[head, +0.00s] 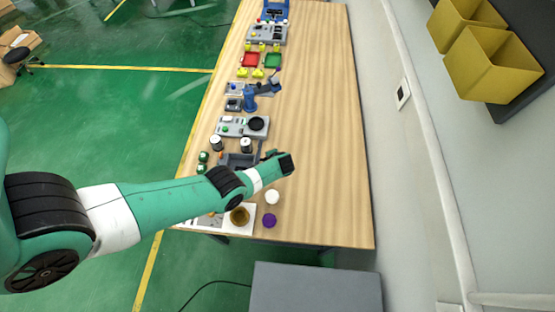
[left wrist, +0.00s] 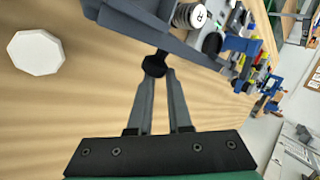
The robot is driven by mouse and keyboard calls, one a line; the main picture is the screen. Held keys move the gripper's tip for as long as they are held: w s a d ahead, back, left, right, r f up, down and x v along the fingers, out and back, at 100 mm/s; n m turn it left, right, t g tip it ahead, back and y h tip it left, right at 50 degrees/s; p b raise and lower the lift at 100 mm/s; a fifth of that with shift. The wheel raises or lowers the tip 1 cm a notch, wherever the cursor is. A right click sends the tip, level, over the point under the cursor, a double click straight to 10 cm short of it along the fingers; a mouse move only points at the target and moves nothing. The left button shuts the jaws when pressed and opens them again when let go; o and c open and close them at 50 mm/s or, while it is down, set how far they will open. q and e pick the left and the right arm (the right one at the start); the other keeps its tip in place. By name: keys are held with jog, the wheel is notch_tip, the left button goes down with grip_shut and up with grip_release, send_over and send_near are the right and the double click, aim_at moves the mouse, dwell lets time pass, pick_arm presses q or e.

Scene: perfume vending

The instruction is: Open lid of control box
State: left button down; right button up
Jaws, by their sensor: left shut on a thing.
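The control box is a dark grey box (head: 238,160) at the near left part of the table in the head view, partly covered by my left arm. Its grey body (left wrist: 150,22) also crosses the top of the left wrist view. A black knob (left wrist: 154,66) on a short dark stem sticks out from its side. My left gripper (left wrist: 157,76) is shut on the black knob, its fingertips at the knob's near side. In the head view the fingers are mostly hidden by my wrist. The lid's position cannot be made out. My right gripper is in neither view.
A white round piece (head: 272,197) and a purple piece (head: 269,220) stand near the arm. Silver-and-black cylinders (head: 246,144) stand behind the box. A grey panel with a black disc (head: 257,124) lies farther back. The table's right side (head: 330,150) is clear.

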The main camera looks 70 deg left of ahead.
pick_arm(q)
jog(key=shift+s+d+f+g, duration=0.3)
jog(key=shift+s+f, duration=0.05)
jog(key=shift+f, duration=0.15)
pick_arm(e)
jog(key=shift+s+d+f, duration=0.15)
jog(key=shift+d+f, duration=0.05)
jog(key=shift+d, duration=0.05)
pick_arm(q)
jog(key=c, duration=1.4)
grip_release()
jog(key=shift+o, duration=1.2)
jog(key=shift+d+f, duration=0.1)
jog(key=shift+d, duration=0.15)
jog(key=o, duration=0.6)
jog(key=shift+s+d, duration=0.1)
jog(key=shift+s, duration=0.05)
jog(key=shift+o, duration=0.2)
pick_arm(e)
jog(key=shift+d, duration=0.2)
